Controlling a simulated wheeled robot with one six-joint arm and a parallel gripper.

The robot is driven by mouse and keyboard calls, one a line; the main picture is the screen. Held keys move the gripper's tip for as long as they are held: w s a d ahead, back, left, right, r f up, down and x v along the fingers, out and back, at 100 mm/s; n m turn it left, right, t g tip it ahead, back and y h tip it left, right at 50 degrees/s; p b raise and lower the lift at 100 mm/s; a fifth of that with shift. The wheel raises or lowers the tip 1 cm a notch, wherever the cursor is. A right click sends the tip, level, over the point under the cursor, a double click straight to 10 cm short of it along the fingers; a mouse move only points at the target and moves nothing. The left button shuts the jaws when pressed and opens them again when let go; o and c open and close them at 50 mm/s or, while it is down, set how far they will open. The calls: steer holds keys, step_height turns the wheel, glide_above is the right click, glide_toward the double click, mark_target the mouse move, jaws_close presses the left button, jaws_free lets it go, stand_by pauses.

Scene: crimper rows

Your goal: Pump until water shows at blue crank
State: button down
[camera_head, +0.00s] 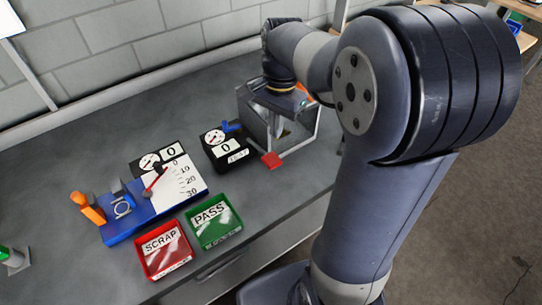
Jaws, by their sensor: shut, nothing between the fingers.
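A small blue handle (231,126), perhaps the blue crank, stands at the back of a black box with a round dial and a plate reading 0. No water is discernible there. My gripper (279,125) reaches down at a grey open-framed stand (314,133) right of that box. It is shut and empty, its fingertips small and partly hidden by the stand. A red block (271,160) sits at the stand's front left foot. Which part is the pump handle I cannot tell.
A blue fixture (142,221) with an orange lever (88,208) and a white scale with a red pointer (155,181) stands on the left. A red SCRAP tray (163,250) and a green PASS tray (213,220) lie along the front edge. The bench's back left (60,150) is clear.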

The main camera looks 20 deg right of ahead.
mark_target(274, 156)
steer(key=shift+f, duration=0.1)
steer(key=f+b, duration=0.6)
steer(key=f, duration=0.1)
steer(key=shift+s+a+b, duration=0.25)
steer(key=shift+a+b, duration=0.05)
steer(key=shift+b, duration=0.05)
steer(key=shift+f+b, duration=1.35)
steer(key=shift+f, duration=0.8)
steer(key=shift+r, duration=0.1)
